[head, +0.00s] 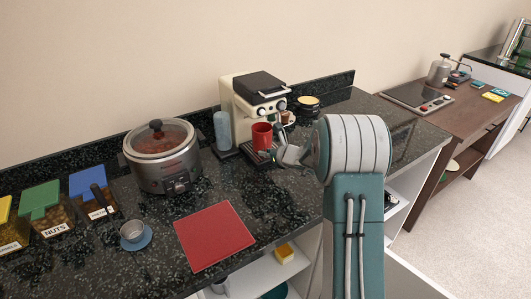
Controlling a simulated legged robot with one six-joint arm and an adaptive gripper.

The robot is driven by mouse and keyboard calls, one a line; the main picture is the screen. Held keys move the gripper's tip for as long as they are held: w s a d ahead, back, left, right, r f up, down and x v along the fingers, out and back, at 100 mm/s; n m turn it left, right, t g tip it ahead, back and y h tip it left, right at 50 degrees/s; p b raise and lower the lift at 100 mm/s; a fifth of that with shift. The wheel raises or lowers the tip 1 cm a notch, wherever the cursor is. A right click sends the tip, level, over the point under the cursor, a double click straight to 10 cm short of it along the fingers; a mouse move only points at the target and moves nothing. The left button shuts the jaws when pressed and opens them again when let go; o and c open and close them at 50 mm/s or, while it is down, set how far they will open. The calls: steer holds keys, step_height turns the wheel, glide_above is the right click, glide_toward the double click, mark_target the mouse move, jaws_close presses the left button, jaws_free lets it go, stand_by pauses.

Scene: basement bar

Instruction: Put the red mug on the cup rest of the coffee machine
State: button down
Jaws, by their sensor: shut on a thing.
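The red mug (262,134) is upright at the front of the cream and black coffee machine (240,104). It is over or on the dark cup rest (262,158); I cannot tell whether its base touches. My gripper (277,148) is at the right side of the mug and shut on it. My arm comes in from the lower right, and its wrist hides part of the counter right of the machine. The fingertips are small and partly hidden.
A slow cooker (168,176) and a grey-blue cylinder (222,130) stand left of the machine. Bowls (308,106) stand behind right. A red mat (214,236), a cup on a blue saucer (134,241) and lidded containers (42,220) are at front left.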

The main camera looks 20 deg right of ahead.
steer(key=c, duration=0.7)
jaws_free()
steer(key=shift+f, duration=0.1)
